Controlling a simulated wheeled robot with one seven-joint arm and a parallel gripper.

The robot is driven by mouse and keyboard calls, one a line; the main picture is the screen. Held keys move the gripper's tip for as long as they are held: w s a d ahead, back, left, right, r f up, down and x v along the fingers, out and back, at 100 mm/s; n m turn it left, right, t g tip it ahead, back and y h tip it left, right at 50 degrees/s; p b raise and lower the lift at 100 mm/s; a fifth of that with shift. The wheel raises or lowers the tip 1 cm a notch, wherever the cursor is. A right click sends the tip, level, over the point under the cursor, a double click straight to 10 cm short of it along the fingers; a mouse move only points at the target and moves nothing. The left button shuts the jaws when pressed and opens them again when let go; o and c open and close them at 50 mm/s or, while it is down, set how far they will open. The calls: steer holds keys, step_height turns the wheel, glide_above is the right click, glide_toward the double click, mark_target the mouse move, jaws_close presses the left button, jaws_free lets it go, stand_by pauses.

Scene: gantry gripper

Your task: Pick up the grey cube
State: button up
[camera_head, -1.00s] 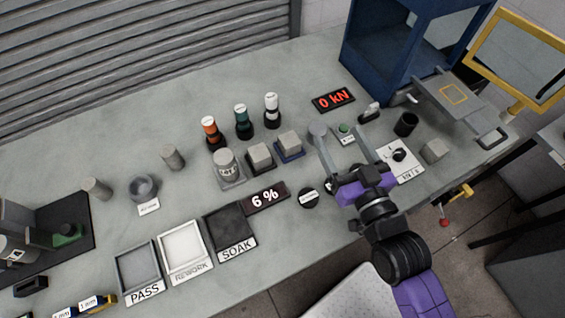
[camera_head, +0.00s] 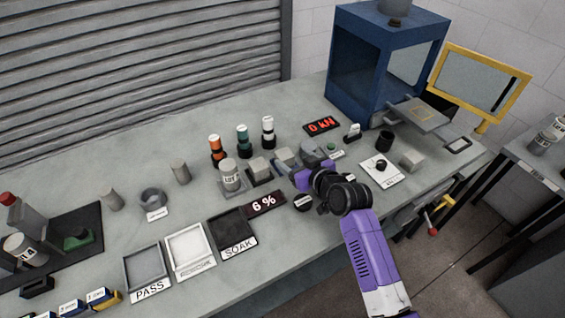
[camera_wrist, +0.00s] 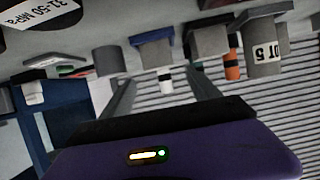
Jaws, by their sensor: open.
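Several grey cubes show. One grey cube (camera_head: 283,156) sits on a blue base, partly hidden by my gripper in the head view; this cube also shows in the wrist view (camera_wrist: 155,52). Another grey cube (camera_head: 259,167) sits on a dark base to its left, also in the wrist view (camera_wrist: 210,42). A loose grey block (camera_head: 412,160) lies at the right by the white dial plate. My gripper (camera_head: 294,166) is open and empty, in front of the cube on the blue base. In the wrist view its fingers (camera_wrist: 160,82) point toward that cube, apart from it.
A grey cylinder labelled LOT (camera_head: 230,175) stands left of the cubes. Orange, green and white-capped bottles (camera_head: 242,140) stand behind. A round grey piece (camera_head: 311,148) is close right. A blue press frame (camera_head: 350,70) stands behind right. Trays (camera_head: 190,250) lie front left.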

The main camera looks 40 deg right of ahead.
mark_target(285, 154)
steer(key=shift+p+x, duration=0.5)
steer(key=shift+x, duration=2.85)
steer(key=shift+s+f, duration=0.1)
steer(key=shift+f, duration=0.05)
steer(key=shift+c, duration=0.2)
steer(key=c, duration=1.5)
jaws_close()
